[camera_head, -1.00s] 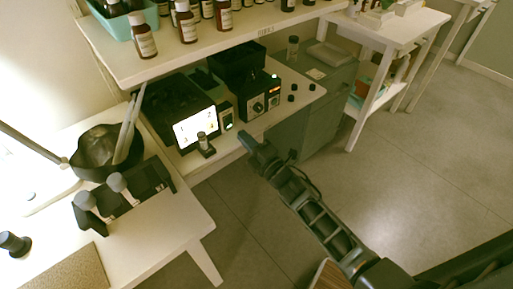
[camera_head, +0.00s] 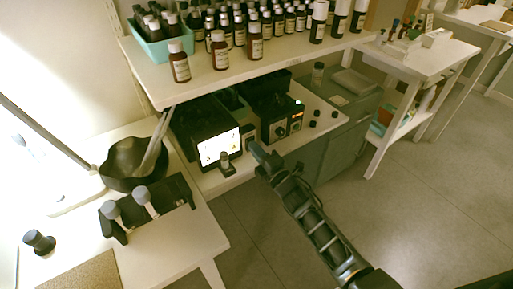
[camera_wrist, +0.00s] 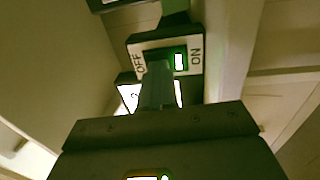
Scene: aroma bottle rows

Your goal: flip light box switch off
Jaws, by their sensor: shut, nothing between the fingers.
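The light box (camera_head: 219,148) stands on the lower shelf in the head view, a dark box with a brightly lit front screen. Its switch (camera_wrist: 180,61) shows in the wrist view on a white plate marked OFF at the left and ON at the right. A green-lit part with a white window shows on the ON side. My gripper (camera_wrist: 157,72) is shut and empty, its fingertips in front of the plate and covering part of the switch's OFF side. I cannot tell whether they touch it. In the head view my gripper (camera_head: 257,152) is just right of the lit screen.
A small vial on a stand (camera_head: 225,163) is in front of the screen. A dark device with knobs (camera_head: 282,126) stands to the right. The upper shelf (camera_head: 200,83) with several bottles overhangs the light box. Open floor lies at the lower right.

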